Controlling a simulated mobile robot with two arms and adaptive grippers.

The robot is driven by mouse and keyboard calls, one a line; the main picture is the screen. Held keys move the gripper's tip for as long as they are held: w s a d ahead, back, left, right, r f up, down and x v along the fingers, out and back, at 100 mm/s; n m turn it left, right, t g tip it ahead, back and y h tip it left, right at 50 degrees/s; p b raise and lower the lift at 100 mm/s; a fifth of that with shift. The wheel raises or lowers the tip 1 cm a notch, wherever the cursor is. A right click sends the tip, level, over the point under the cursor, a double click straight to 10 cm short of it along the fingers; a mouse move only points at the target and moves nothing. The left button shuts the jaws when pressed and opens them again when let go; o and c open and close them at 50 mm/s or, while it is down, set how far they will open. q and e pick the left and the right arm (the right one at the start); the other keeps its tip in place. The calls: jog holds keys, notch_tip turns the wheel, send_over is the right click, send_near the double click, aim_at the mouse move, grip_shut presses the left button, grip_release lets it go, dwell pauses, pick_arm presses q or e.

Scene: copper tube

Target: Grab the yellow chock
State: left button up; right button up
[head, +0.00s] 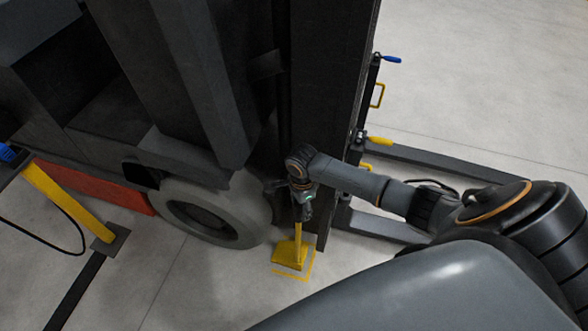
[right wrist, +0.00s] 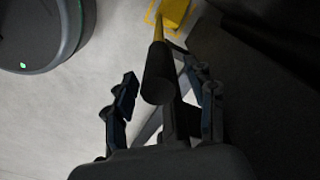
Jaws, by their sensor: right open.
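The yellow chock (head: 289,257) sits on the floor beside a large pale wheel, with its yellow handle (head: 298,238) standing up from it. In the right wrist view, part of the chock (right wrist: 173,12) shows at the top, and the handle's dark grip end (right wrist: 158,78) points toward the camera. My right gripper (head: 306,210) is above the chock at the handle's top. In the right wrist view the gripper (right wrist: 170,86) is open, with its fingers on either side of the dark grip, apart from it. My left gripper is not in view.
The wheel (head: 210,212) belongs to a large dark vehicle and stands just left of the chock. A tall dark column (head: 331,110) rises close behind my gripper. Yellow floor markings (head: 311,265) lie beside the chock. A yellow post (head: 62,200) stands at the left. Floor in front is clear.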

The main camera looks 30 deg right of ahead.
jog(key=shift+c, duration=0.2)
grip_shut()
jog(key=shift+w+r, duration=0.2)
jog(key=shift+r, duration=0.1)
